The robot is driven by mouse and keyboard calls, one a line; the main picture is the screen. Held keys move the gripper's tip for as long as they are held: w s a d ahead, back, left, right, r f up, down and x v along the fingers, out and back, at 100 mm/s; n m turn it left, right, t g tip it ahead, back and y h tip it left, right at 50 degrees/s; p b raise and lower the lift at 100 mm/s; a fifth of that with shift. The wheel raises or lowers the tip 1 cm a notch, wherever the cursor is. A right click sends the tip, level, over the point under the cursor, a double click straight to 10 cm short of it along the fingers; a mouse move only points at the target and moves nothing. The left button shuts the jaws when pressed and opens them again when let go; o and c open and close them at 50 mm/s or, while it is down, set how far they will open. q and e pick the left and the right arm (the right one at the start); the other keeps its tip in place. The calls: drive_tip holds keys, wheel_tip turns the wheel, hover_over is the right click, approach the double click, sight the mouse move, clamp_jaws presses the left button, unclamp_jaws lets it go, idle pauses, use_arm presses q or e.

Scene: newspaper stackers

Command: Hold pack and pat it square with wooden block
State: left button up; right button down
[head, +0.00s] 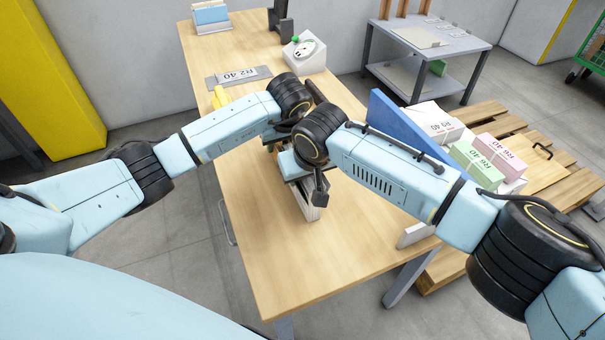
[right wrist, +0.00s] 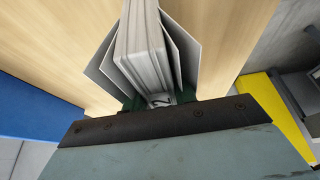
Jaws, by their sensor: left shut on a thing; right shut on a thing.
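The pack (right wrist: 145,50), a bundle of white-grey sheets with stiff outer boards, stands on edge on the table in the right wrist view. The outer boards flare away from the bundle. My right gripper (right wrist: 158,101) is shut on its near end. In the head view the pack (head: 308,207) shows below my right wrist, partly covered. My left gripper (head: 272,147) is just beyond, mostly hidden behind my right wrist. It is shut on a brown piece, apparently the wooden block (head: 280,165), mostly hidden. I cannot tell whether the block touches the pack.
The wooden table (head: 270,270) is clear at its near end. A blue panel (head: 397,124) stands along its right edge. Wrapped bundles (head: 478,162) sit on a pallet at right.

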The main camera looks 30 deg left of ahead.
use_arm(q)
drive_tip(key=shift+w+a+r, duration=0.1)
drive_tip(key=shift+w+a, duration=1)
drive_tip(key=shift+a, duration=0.2)
drive_tip(key=shift+r, duration=3.5)
use_arm(e)
drive_tip(key=c, duration=1)
unclamp_jaws()
drive_tip(key=shift+c, duration=0.2)
drive_tip(key=shift+r, duration=0.1)
drive_tip(key=v, duration=1.2)
drive_tip(key=shift+s, duration=0.1)
